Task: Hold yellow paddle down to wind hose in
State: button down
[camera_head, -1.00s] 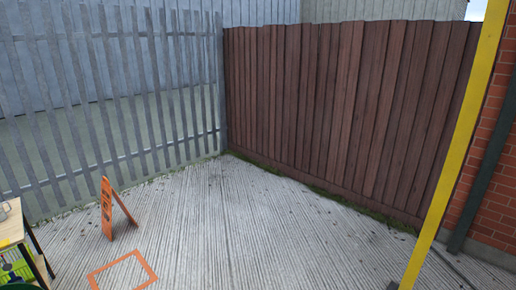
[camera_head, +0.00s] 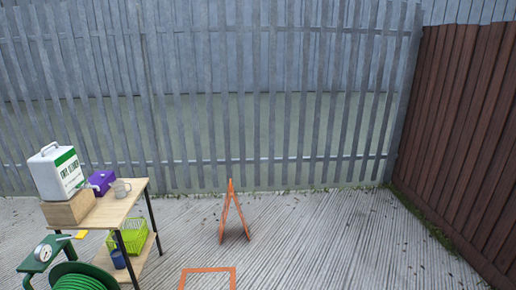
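A green hose reel (camera_head: 78,278) with green hose wound on it stands at the bottom left, cut off by the lower edge of the head view. A small yellow piece (camera_head: 80,235), which looks like the yellow paddle, sticks out just above the reel, near a round white dial (camera_head: 43,253) on a green stand. I cannot tell how the paddle joins the reel or whether it is pressed. My gripper is not in view.
A wooden table (camera_head: 118,208) beside the reel bears a wooden box, white-green case (camera_head: 56,170), purple item (camera_head: 101,182) and mug (camera_head: 121,187). Its lower shelf holds a green basket (camera_head: 130,238). An orange A-frame sign (camera_head: 232,212) stands right of it; ground farther right is clear.

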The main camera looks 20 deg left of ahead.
aim_at(82, 234)
jog(key=i+j+u, duration=0.25)
jog(key=i+u, duration=0.15)
jog(key=i+j+u, duration=0.1)
jog(key=i+u, duration=0.75)
jog(key=i+l+u, duration=0.15)
jog(key=i+u, duration=0.25)
jog(key=i+l+u, duration=0.25)
jog(key=u, duration=0.15)
jog(key=i+j+u, duration=0.2)
jog(key=u, duration=0.25)
jog(key=i+u, duration=0.7)
jog(key=u, duration=0.15)
jog(key=i+l+u, duration=0.1)
jog(key=i+u, duration=0.2)
jog(key=u, duration=0.15)
jog(key=i+l+u, duration=0.2)
jog(key=u, duration=0.2)
jog(key=i, duration=0.05)
